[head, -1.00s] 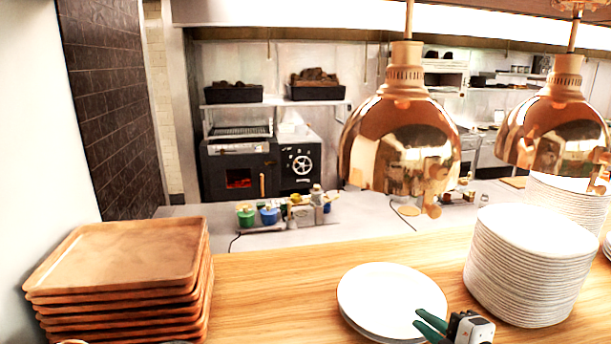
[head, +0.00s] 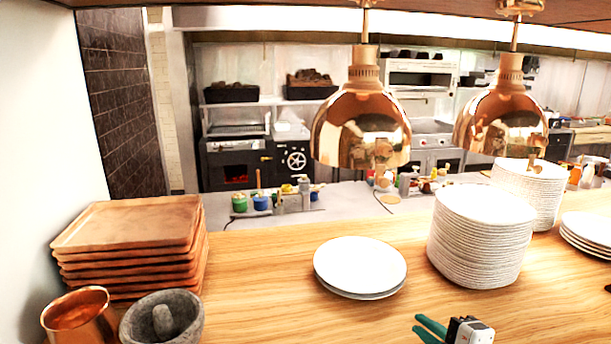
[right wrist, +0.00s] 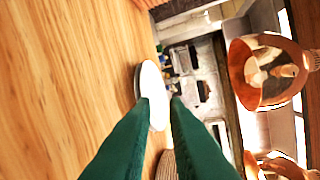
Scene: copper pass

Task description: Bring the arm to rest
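My right gripper (head: 430,328) shows at the bottom edge of the head view, low and right of the middle, with green fingers. In the right wrist view its two green fingers (right wrist: 160,125) stand apart with nothing between them; it is open and empty. In the head view it is in front of the short stack of white plates (head: 360,264) and apart from it. That stack also shows beyond the fingertips in the right wrist view (right wrist: 149,85). My left gripper is in neither view.
A wooden counter (head: 260,275) bears wooden trays (head: 130,225), a copper cup (head: 78,316), a stone mortar (head: 180,325) and a tall plate stack (head: 482,240). More plates (head: 588,230) stand at the right. Copper heat lamps (head: 360,130) hang above. The counter's front middle is bare.

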